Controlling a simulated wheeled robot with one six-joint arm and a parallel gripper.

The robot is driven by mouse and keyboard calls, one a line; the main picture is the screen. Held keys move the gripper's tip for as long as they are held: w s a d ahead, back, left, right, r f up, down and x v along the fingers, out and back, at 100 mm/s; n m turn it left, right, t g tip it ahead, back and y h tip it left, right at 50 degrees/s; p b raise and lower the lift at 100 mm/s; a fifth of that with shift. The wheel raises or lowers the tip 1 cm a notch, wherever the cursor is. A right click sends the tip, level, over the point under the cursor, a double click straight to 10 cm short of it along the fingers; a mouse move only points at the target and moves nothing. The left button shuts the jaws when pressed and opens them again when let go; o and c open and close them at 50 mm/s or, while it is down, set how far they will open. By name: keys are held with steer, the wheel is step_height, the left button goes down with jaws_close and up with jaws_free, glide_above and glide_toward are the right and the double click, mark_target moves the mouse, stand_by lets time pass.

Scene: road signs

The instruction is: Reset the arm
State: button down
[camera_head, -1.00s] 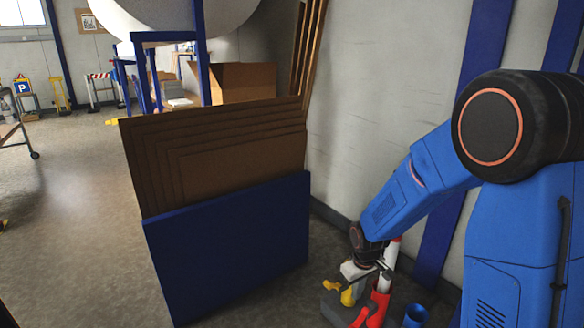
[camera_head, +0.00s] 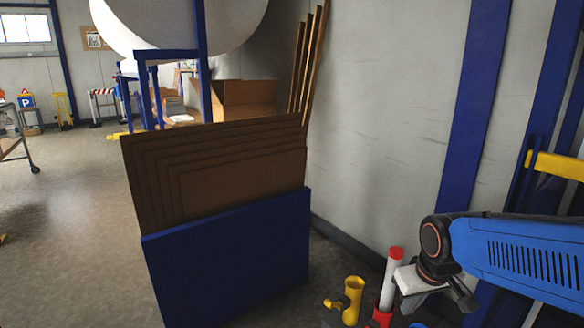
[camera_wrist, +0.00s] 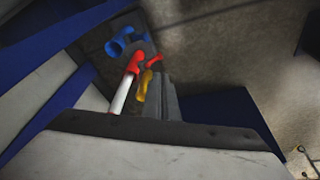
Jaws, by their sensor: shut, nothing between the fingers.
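My arm's wrist and gripper (camera_head: 464,297) are at the lower right in the head view, close to the wall. The gripper is shut and appears empty; its fingers look small and dark there. It is above and to the right of a red-and-white post (camera_head: 390,280) and a yellow tube-like piece (camera_head: 353,300). In the wrist view, the red-and-white post (camera_wrist: 122,92), the yellow piece (camera_wrist: 144,86) and a blue tube-like piece (camera_wrist: 122,41) show apart from the camera.
A dark blue bin (camera_head: 228,260) with brown boards (camera_head: 215,160) stands left of the posts. The wall (camera_head: 395,120) with blue columns (camera_head: 474,100) is behind my arm. A yellow bar (camera_head: 555,165) is at the right. Open floor (camera_head: 70,230) lies at the left.

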steer(key=s+d+r+m, duration=0.1)
steer(key=s+r, duration=0.1)
steer(key=s, duration=0.4)
steer(key=s+d+r+m+t, duration=0.1)
steer(key=s+r, duration=0.1)
steer(key=s, duration=0.4)
steer(key=shift+r, duration=0.25)
